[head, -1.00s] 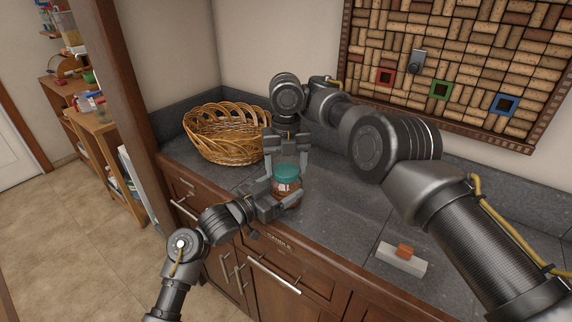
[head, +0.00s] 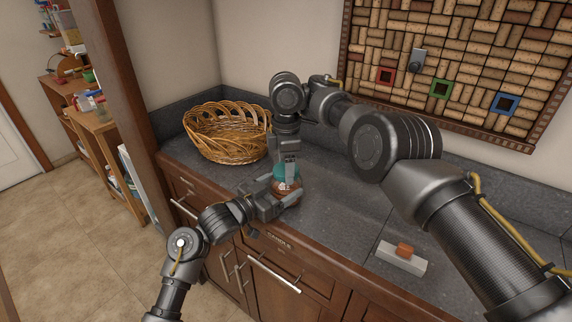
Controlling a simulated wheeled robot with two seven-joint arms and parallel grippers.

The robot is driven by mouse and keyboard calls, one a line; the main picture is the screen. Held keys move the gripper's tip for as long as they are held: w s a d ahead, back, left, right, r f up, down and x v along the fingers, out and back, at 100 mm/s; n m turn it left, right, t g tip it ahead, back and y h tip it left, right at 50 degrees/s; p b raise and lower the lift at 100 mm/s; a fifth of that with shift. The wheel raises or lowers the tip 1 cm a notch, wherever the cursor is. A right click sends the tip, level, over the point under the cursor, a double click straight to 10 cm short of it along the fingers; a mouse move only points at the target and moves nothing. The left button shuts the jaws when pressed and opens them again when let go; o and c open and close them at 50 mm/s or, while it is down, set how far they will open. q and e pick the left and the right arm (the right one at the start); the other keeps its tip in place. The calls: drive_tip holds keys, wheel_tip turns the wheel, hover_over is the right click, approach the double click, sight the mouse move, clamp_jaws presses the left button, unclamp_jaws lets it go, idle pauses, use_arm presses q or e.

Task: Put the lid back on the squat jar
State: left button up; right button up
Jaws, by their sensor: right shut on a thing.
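The squat jar (head: 284,189), with reddish-brown contents, stands upright near the counter's front edge. Its teal lid (head: 280,172) sits at the jar's mouth; whether it is fully seated cannot be seen. My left gripper (head: 284,194) comes in from the left with its fingers around the jar's body and appears shut on it. My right gripper (head: 287,174) points down from above and is shut on the lid. I see it edge-on, and its near finger hides part of the lid.
A wicker basket (head: 228,139) stands behind and left of the jar. A pale block with an orange piece (head: 403,252) lies on the counter (head: 345,205) at the right. The counter between them is clear. A cork board (head: 455,70) hangs on the wall.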

use_arm(q)
drive_tip(key=shift+f, duration=0.1)
use_arm(e)
drive_tip(key=m, duration=0.7)
drive_tip(key=shift+m, duration=0.3)
drive_tip(key=m, duration=0.4)
drive_tip(key=shift+m, duration=0.4)
drive_tip(key=m, duration=0.4)
drive_tip(key=o, duration=1.2)
wheel_tip(320, 180, up, 8)
drive_tip(key=shift+f, duration=0.25)
